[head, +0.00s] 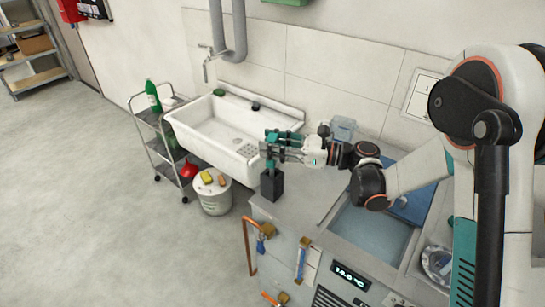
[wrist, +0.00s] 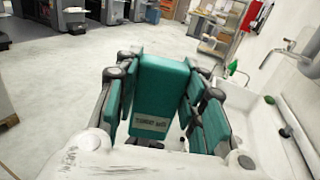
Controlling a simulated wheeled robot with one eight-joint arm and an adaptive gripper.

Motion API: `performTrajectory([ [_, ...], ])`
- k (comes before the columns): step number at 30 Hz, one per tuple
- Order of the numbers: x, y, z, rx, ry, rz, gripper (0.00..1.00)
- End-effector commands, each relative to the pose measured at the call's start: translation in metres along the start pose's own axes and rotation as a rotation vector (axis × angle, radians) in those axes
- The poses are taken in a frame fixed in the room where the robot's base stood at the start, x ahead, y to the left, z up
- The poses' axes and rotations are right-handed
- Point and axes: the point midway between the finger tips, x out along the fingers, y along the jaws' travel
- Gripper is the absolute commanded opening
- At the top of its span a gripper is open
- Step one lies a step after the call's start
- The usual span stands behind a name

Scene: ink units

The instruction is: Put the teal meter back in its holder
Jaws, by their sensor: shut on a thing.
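The teal meter (wrist: 158,92) is a flat teal block with a pale printed label, between the fingers of my gripper (wrist: 160,105) in the wrist view. My gripper (head: 276,148) is shut on it, with fingers on both sides. In the head view the teal meter (head: 270,160) is upright and partly covered by the fingers. Directly below it a black block-shaped holder (head: 271,185) stands on the near left corner of the grey counter. The meter's lower end is close to the holder's top; I cannot tell whether it is inside.
A water basin (head: 372,232) is set in the counter (head: 305,204), right of the holder. A clear container (head: 343,128) stands behind my gripper. Left are a white sink (head: 215,132), a trolley (head: 160,155) and a white bucket (head: 213,200) with sponges. Tools hang on the counter front.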

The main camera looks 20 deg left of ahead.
Motion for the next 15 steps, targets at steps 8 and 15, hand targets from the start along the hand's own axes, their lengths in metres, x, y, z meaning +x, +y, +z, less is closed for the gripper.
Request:
performTrajectory([
  [8,0.000,0.000,-0.038,0.000,0.000,0.000,0.11],
  [15,0.000,0.000,-0.037,0.000,0.000,0.000,0.11],
])
